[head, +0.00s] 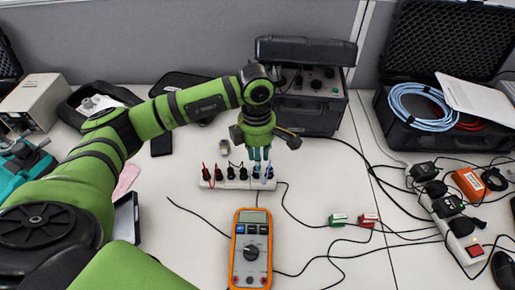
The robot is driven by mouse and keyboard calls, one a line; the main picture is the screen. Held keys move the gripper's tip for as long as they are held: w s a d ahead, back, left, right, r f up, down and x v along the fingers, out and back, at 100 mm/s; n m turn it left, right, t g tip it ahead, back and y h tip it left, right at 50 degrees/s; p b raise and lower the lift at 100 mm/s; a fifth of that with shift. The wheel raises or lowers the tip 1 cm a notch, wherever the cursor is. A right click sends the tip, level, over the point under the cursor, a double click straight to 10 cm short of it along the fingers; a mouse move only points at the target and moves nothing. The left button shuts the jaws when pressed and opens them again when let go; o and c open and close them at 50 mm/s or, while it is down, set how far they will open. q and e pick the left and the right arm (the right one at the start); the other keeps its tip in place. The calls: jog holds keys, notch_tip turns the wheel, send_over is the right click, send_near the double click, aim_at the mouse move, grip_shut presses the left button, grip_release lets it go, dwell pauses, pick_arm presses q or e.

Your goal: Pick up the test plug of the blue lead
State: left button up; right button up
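A white strip (238,184) with a row of black plugs lies on the table in the middle. Red leads (205,171) rise at its left end. A thin blue lead (267,171) shows at its right end, close to my fingertips, and its test plug is partly hidden there. My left gripper (257,166) points down over the right part of the strip, with its teal fingertips at the plug tops. Whether the fingers hold a plug is too small to tell. My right gripper is out of view.
An orange multimeter (251,250) lies in front of the strip. A black instrument case (308,103) stands close behind my gripper. Green (338,219) and red (369,220) blocks and loose black cables lie to the right. A power strip (452,222) runs along the right side.

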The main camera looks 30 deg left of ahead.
aim_at(256, 173)
pick_arm(q)
jog(key=shift+w+a, duration=0.25)
jog(key=shift+a, duration=0.2)
jog(key=shift+s+f+y, duration=0.1)
jog(key=shift+f+y, duration=0.1)
jog(key=shift+y, duration=0.1)
jog(key=f, duration=0.1)
jog(key=p, duration=0.1)
jog(key=f+p, duration=0.1)
jog(key=shift+s+d+f, duration=0.25)
jog(key=shift+s+f, duration=0.1)
jog(key=shift+s, duration=0.05)
notch_tip(256, 173, down, 3)
jog(key=shift+w+r, duration=0.15)
jog(key=shift+r, duration=0.05)
jog(key=shift+f, duration=0.3)
jog(key=c, duration=0.5)
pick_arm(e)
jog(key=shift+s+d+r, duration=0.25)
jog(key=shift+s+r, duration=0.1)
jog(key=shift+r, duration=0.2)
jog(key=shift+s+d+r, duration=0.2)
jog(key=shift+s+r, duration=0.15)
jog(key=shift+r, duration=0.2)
